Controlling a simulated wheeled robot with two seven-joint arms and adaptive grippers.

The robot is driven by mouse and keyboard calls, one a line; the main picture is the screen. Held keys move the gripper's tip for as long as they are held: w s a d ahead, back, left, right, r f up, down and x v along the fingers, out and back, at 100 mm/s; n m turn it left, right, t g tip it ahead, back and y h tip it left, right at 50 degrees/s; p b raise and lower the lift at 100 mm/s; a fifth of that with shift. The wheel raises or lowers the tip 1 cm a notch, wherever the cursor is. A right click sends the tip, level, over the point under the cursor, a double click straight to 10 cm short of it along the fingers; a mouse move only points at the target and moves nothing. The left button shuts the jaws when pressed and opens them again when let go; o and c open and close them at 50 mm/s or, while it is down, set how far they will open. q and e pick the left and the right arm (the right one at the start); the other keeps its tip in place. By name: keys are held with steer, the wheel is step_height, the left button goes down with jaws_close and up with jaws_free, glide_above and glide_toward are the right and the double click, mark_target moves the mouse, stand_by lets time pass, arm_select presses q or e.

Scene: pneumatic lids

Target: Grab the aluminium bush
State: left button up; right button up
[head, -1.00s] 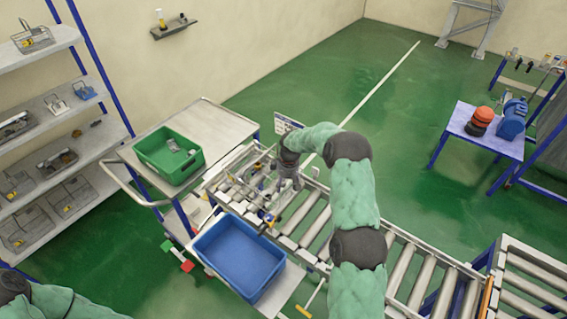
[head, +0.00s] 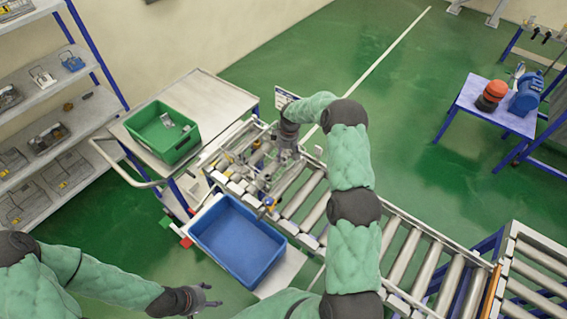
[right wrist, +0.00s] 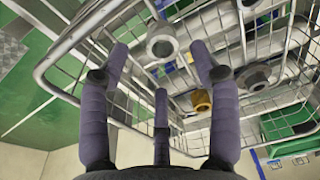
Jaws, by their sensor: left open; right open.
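In the right wrist view, a pale grey ring-shaped bush (right wrist: 162,43), which looks like the aluminium one, is in a wire basket (right wrist: 112,18). My right gripper (right wrist: 165,65) is open at the basket, its fingers spread around the bush's area; I cannot tell whether any touches it. A brass-coloured bush (right wrist: 202,103) and a darker grey flanged part (right wrist: 254,78) are also in the basket. In the head view my right gripper (head: 287,155) is over the basket on the conveyor, its fingers hardly visible. My left gripper (head: 205,300) is open and empty, low in the view.
A blue bin (head: 238,240) stands in front of the roller conveyor (head: 408,258). A green crate (head: 162,132) sits on a metal cart (head: 205,98) at the left. Shelves (head: 62,110) with wire baskets stand further left. A small table (head: 490,110) is at the right.

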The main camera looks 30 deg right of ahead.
mark_target(283, 159)
steer(key=f, duration=0.4)
steer(key=shift+a+b, duration=0.35)
steer(key=shift+w+f, duration=0.15)
steer(key=shift+f, duration=0.2)
steer(key=shift+r, duration=0.1)
steer(key=c, duration=1.2)
